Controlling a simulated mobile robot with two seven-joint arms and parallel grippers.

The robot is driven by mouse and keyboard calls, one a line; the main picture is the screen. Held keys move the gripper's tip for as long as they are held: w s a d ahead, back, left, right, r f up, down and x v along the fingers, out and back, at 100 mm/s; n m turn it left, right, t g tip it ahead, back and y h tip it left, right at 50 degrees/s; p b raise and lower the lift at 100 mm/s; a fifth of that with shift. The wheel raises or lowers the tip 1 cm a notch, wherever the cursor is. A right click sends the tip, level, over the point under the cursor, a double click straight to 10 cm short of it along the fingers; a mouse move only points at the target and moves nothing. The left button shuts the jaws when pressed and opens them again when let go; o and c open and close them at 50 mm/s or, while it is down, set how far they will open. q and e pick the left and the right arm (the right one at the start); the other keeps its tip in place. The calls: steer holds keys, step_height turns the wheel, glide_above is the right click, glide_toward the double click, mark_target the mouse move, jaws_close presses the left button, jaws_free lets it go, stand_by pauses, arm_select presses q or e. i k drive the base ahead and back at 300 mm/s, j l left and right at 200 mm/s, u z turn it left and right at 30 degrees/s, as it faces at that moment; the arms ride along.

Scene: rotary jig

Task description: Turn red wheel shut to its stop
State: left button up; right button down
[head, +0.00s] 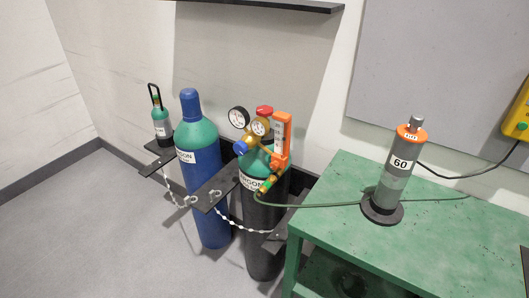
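A small red wheel (264,110) shows at the top of the valve and regulator fittings on the dark argon cylinder (263,222). It is partly hidden behind a gauge, and how far it is turned cannot be told. The regulator carries two round gauges, a left one (239,117) and a right one (260,127), plus a blue knob (240,147). An orange flowmeter (282,140) stands upright just right of the wheel. Neither of my grippers is in view, and nothing touches the wheel.
A blue cylinder (205,205) with a green shoulder stands to the left, and a small green bottle (161,122) sits farther left. Dark brackets and chains (240,228) cross in front. A green table (445,245) at right bears a grey and orange post (396,172). A green hose (335,205) crosses it.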

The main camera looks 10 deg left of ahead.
mark_target(264, 111)
steer(key=j+z, duration=0.1)
steer(key=z, duration=0.35)
steer(key=j+z, duration=0.15)
steer(key=z, duration=0.3)
steer(key=j+z, duration=0.3)
steer(key=j, duration=0.15)
steer(key=k+j+z, duration=0.1)
steer(key=j+z, duration=0.2)
steer(key=j, duration=0.15)
steer(key=k+j+z, duration=0.1)
steer(key=j, duration=0.35)
steer(key=k+j+z, duration=0.1)
steer(key=j, duration=0.3)
